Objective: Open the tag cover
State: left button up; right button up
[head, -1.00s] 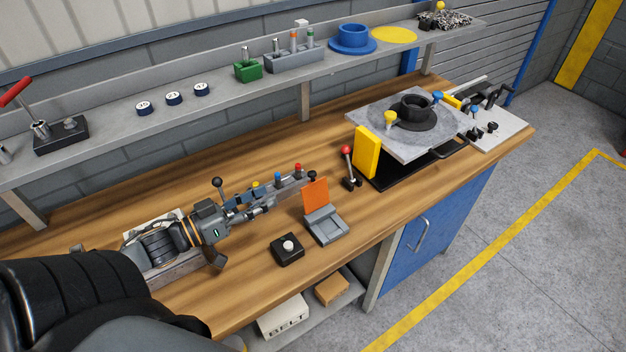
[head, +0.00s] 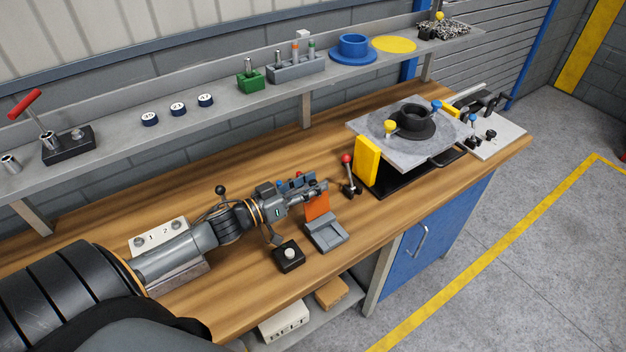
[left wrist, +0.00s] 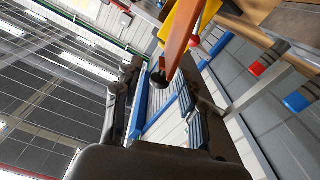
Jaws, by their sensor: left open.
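The tag cover looks to be the orange flap (head: 317,206), standing raised on a small grey holder (head: 327,236) near the bench's front edge. My left gripper (head: 318,187) is open at the flap's upper edge and hides part of it. In the left wrist view the orange flap (left wrist: 181,35) shows nearly edge-on, just beyond the open fingers of my left gripper (left wrist: 160,95). I cannot tell whether a finger touches it. My right gripper is not in view.
A black box with a white button (head: 289,256) sits left of the holder. A red-knobbed lever (head: 348,175) and a yellow block (head: 367,161) by a grey plate (head: 365,127) stand to the right. A shelf (head: 230,95) runs behind. The front right bench is clear.

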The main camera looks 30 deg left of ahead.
pick_arm(q)
jog(key=shift+w+d, duration=0.15)
jog(key=shift+w, duration=0.15)
jog(key=shift+c, duration=0.2)
grip_shut()
